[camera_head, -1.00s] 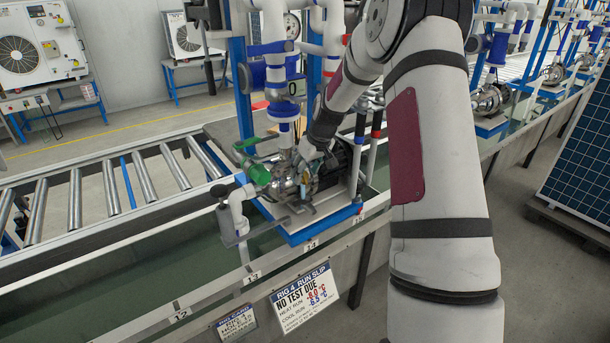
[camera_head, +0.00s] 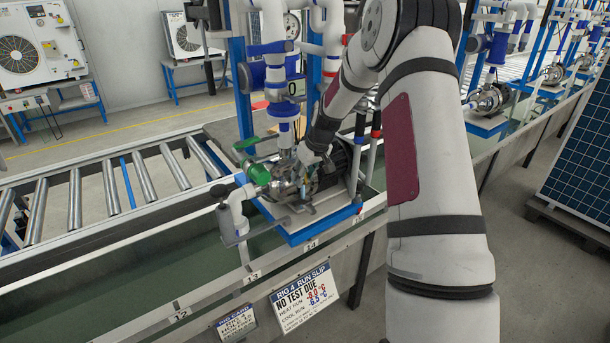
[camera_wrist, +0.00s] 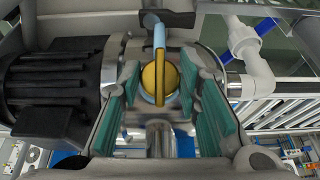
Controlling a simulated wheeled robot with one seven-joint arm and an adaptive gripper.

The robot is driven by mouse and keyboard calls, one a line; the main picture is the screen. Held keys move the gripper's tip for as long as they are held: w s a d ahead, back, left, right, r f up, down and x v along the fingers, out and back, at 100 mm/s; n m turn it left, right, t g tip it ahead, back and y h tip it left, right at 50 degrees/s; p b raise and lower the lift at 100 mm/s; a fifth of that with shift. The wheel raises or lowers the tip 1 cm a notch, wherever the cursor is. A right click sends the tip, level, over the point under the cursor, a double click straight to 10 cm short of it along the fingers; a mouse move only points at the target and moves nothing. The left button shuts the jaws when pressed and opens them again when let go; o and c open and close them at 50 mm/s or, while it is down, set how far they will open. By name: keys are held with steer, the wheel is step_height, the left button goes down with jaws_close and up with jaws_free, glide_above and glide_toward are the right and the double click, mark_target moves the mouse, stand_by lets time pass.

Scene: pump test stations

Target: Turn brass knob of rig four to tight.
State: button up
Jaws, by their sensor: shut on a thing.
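The brass knob (camera_wrist: 158,78) shows in the wrist view as a round yellow part with a light blue bar running up across it. My gripper (camera_wrist: 160,92) has its teal pads on the left and right of the knob, shut on it. Exact pad contact is hard to see. In the head view my gripper (camera_head: 308,188) is down at the rig four pump, in front of its dark motor (camera_head: 338,165). The knob is too small to make out clearly there.
A green-handled valve (camera_head: 258,174) and a white pipe elbow (camera_head: 237,208) stand left of the pump. Blue uprights (camera_head: 240,90) and white pipes rise behind it. A roller conveyor (camera_head: 75,205) runs left. Other pump rigs (camera_head: 487,98) stand at right.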

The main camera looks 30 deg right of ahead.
steer(key=shift+d+m, duration=0.1)
steer(key=shift+m, duration=0.2)
steer(key=shift+d+m+y, duration=0.1)
steer(key=shift+m+y, duration=0.9)
steer(key=shift+y, duration=0.1)
steer(key=m+t+y, duration=0.1)
steer(key=m+y, duration=0.2)
steer(key=shift+d+f+m, duration=0.1)
steer(key=shift+m, duration=0.3)
steer(key=m+t+y, duration=0.2)
steer(key=m, duration=0.1)
steer(key=shift+s+f, duration=0.1)
steer(key=shift+s, duration=0.05)
steer(key=m+t+y, duration=0.1)
steer(key=m, duration=0.1)
steer(key=m+t, duration=0.1)
steer(key=m, duration=0.1)
steer(key=shift+y, duration=0.4)
steer(key=shift+f, duration=0.1)
steer(key=o, duration=1.1)
